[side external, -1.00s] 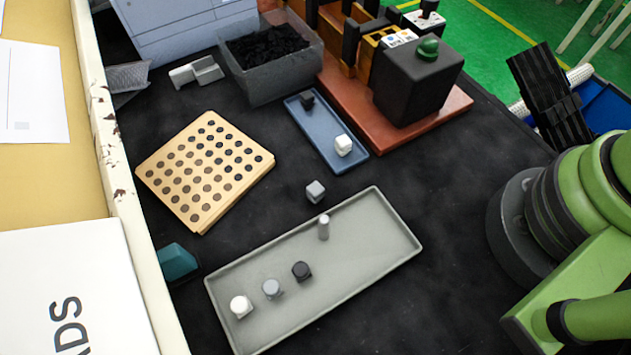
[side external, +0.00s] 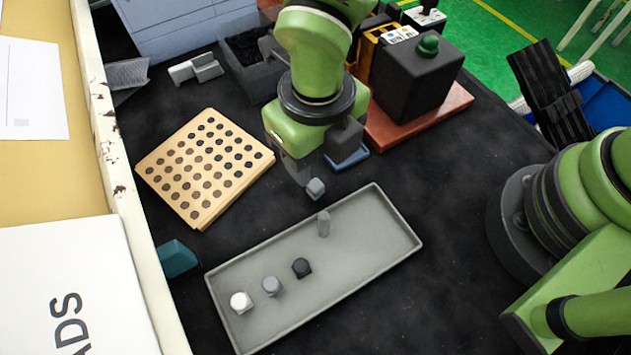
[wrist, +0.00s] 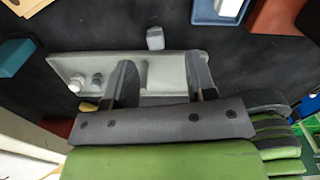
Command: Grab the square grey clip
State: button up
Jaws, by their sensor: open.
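The square grey clip (side external: 315,189) sits on the black table, just behind the grey tray (side external: 390,245). In the wrist view the clip (wrist: 155,38) lies beyond my fingertips, apart from them. My gripper (side external: 303,172) hangs over the table just behind the clip in the side view, its fingers partly hidden by its own body. In the wrist view my gripper (wrist: 163,78) has its two fingers spread wide with nothing held between them; the tray shows behind them.
The tray holds a white clip (side external: 240,302), a round grey clip (side external: 271,286), a black clip (side external: 301,267) and an upright grey clip (side external: 323,224). A perforated wooden board (side external: 205,165) lies left. A blue tray (side external: 350,160) is mostly hidden by my arm.

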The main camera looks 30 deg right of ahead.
aim_at(315, 185)
jog(key=f, duration=0.6)
jog(key=shift+s+a+f, duration=0.25)
jog(key=shift+s+f, duration=0.05)
jog(key=shift+f, duration=0.1)
jog(key=shift+c, duration=0.2)
grip_shut()
